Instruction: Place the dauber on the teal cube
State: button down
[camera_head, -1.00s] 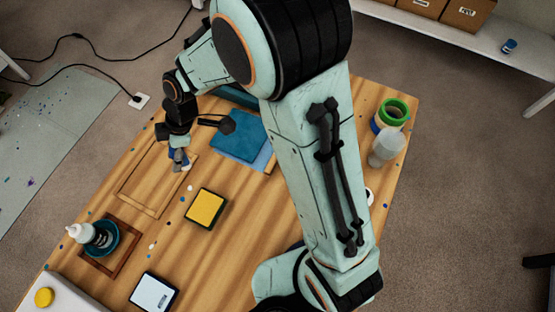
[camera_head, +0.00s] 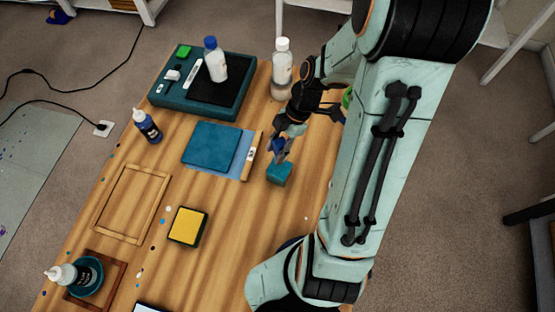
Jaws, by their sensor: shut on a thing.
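The teal cube (camera_head: 280,174) sits on the wooden table, right of the blue pad. My gripper (camera_head: 279,154) is directly above the cube in the picture, pointing down. It is shut on a small dark blue thing, which looks like the dauber (camera_head: 277,146). The fingers hide much of the dauber. I cannot tell whether its lower end touches the cube or is a little above it.
A teal scale-like device (camera_head: 166,97) with a blue-capped bottle (camera_head: 214,65) stands at the back. A blue bottle (camera_head: 147,127), a wooden frame (camera_head: 98,217) and a yellow pad (camera_head: 187,227) are further left.

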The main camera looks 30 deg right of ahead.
jog(key=shift+f, duration=2.5)
jog(key=c, duration=0.9)
grip_release()
jog(key=shift+f, duration=0.15)
jog(key=v, duration=1.2)
jog(key=s+a+r+m+h, duration=0.3)
jog(key=s+a+r+m, duration=0.3)
jog(key=s+a+m, duration=0.5)
jog(key=shift+s+a+m+h, duration=0.3)
jog(key=shift+a+m, duration=0.5)
jog(key=shift+m, duration=2.1)
